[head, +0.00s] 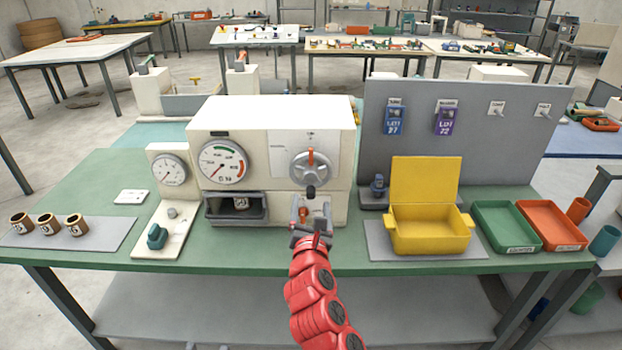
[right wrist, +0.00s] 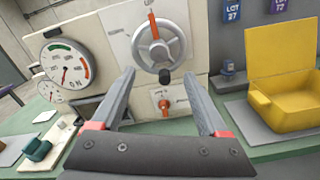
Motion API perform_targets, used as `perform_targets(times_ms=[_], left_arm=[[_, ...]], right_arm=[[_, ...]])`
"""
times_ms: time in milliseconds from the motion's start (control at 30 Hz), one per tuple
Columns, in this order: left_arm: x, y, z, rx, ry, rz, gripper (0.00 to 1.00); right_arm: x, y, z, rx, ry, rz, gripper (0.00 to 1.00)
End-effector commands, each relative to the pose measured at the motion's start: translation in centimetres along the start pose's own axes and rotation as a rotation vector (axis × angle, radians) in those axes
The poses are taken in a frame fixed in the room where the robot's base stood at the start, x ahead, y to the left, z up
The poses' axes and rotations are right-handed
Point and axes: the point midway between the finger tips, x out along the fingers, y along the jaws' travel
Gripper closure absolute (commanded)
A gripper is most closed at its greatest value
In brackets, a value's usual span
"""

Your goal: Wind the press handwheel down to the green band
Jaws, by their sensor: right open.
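The press handwheel (head: 312,168) is a grey spoked wheel on the front of the cream press (head: 270,125). It also shows in the right wrist view (right wrist: 152,48). An orange bar reaches from its hub towards the top, and a dark knob (right wrist: 164,76) sits at its bottom rim. The large dial (head: 223,163) left of it has a green band (head: 222,149) at the top and a red band at the right. Its red needle points down and slightly left, off the green. My right gripper (head: 312,208) is open and empty, just below and in front of the wheel. My left gripper is out of view.
An orange knob (right wrist: 165,104) sits below the wheel, close to my right fingers. A yellow open-lidded bin (head: 430,230) stands at right, beside green and orange trays. A teal-handled device (head: 156,238) and several small cups are at left.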

Motion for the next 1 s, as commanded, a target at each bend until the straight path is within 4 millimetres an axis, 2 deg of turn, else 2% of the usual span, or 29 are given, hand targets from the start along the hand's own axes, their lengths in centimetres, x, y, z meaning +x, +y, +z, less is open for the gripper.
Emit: perform_targets(times_ms=[300, 500, 700, 1000], left_arm=[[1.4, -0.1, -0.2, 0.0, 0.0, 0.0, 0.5], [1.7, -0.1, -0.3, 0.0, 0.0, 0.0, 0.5], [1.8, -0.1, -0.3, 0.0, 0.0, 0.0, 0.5], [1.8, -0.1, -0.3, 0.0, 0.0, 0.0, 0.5]], right_arm=[[5.9, 0.1, 0.3, 0.004, -0.001, -0.001, 0.22], [8.5, 0.1, 0.1, 0.003, 0.0, -0.001, 0.22], [9.7, 0.1, 0.1, 0.002, -0.001, 0.004, 0.22], [9.9, 0.1, 0.0, 0.001, -0.001, 0.004, 0.22]])
